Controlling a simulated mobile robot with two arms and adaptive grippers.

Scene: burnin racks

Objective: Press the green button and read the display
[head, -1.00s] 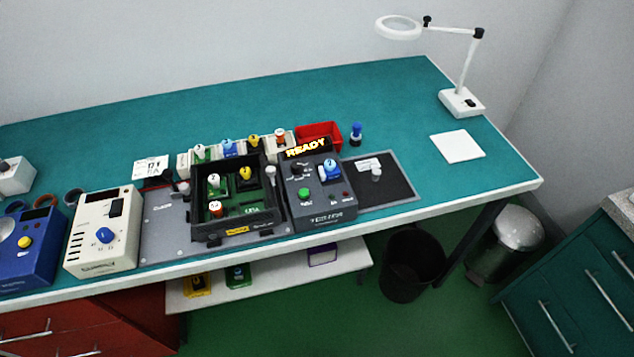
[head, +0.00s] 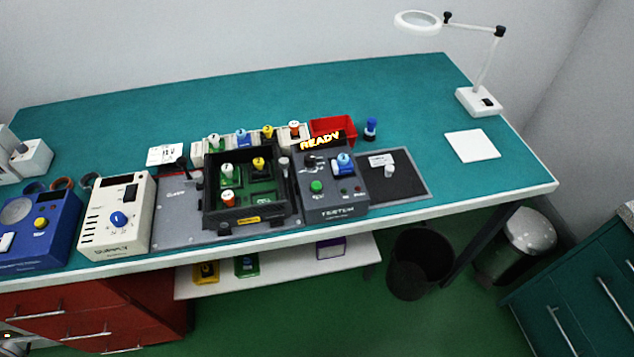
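The tester (head: 333,204) is a dark grey box standing near the front edge of the teal bench. Its green button (head: 316,187) is on the left of its sloped front. The display (head: 320,140) stands at the top of the tester and reads "READY" in glowing yellow letters. Nothing covers the button or the display. Neither of my grippers can be made out in the head view.
A black tray (head: 245,222) with several coloured modules stands left of the tester. A cream supply box (head: 117,215) and a blue device (head: 40,228) are further left. A red bin (head: 333,127) is behind the tester. A magnifier lamp (head: 478,101) stands at the right. The back of the bench (head: 270,95) is clear.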

